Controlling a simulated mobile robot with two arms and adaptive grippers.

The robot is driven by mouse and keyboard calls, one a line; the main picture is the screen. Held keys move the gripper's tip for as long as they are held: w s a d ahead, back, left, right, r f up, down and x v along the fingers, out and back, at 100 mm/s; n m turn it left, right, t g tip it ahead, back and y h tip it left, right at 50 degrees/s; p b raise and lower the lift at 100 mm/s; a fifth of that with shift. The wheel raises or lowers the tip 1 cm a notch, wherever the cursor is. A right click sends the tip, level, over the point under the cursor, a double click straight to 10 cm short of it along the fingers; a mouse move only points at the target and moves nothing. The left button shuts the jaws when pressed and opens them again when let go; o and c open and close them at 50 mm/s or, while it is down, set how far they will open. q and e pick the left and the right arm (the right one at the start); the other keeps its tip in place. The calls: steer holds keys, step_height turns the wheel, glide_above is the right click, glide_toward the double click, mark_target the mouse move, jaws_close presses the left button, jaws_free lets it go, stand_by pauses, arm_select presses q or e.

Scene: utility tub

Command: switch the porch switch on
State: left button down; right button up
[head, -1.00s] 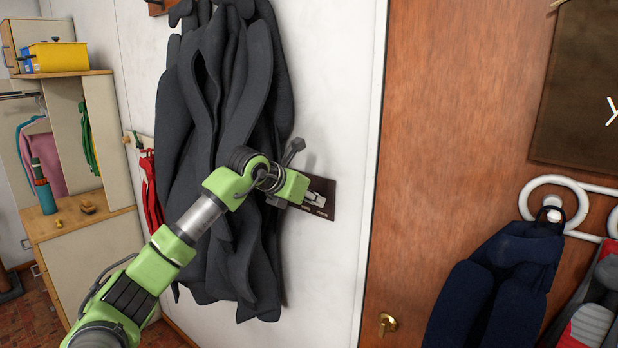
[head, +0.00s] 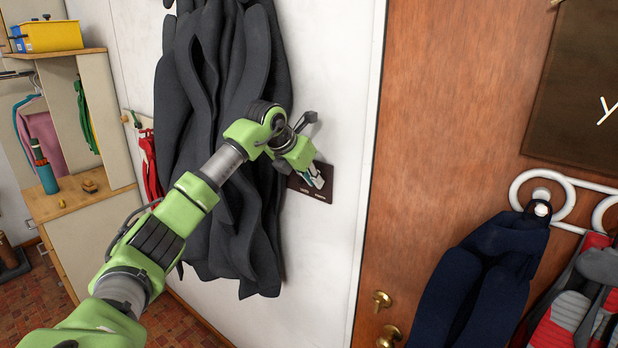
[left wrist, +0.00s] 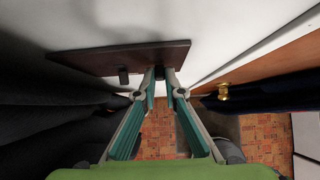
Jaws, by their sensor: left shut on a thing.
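A dark brown switch plate (head: 327,191) is on the white wall between the dark coats and the wooden door. It also shows in the left wrist view (left wrist: 100,59), with one small dark switch (left wrist: 123,76) standing free on its left part. My left gripper (head: 317,181) is at the plate, tilted downward. In the left wrist view its fingertips (left wrist: 160,74) come together on the plate's right-hand switch, which they mostly hide. The labels under the switches are too small to read for sure. My right gripper is not in view.
Dark grey coats (head: 215,130) hang close beside my left arm. The wooden door (head: 450,100) has brass knobs (head: 381,300) and a white hook rail (head: 565,190) with navy clothing (head: 480,280). A shelf unit (head: 85,205) stands at the left.

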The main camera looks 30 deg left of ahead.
arm_select(q)
steer(key=shift+s+d+f, duration=0.15)
steer(key=shift+f, duration=0.4)
steer(key=c, duration=2.1)
jaws_free()
steer(key=shift+c, duration=0.2)
steer(key=shift+r, duration=0.25)
steer(key=shift+r, duration=0.15)
steer(key=v, duration=1.2)
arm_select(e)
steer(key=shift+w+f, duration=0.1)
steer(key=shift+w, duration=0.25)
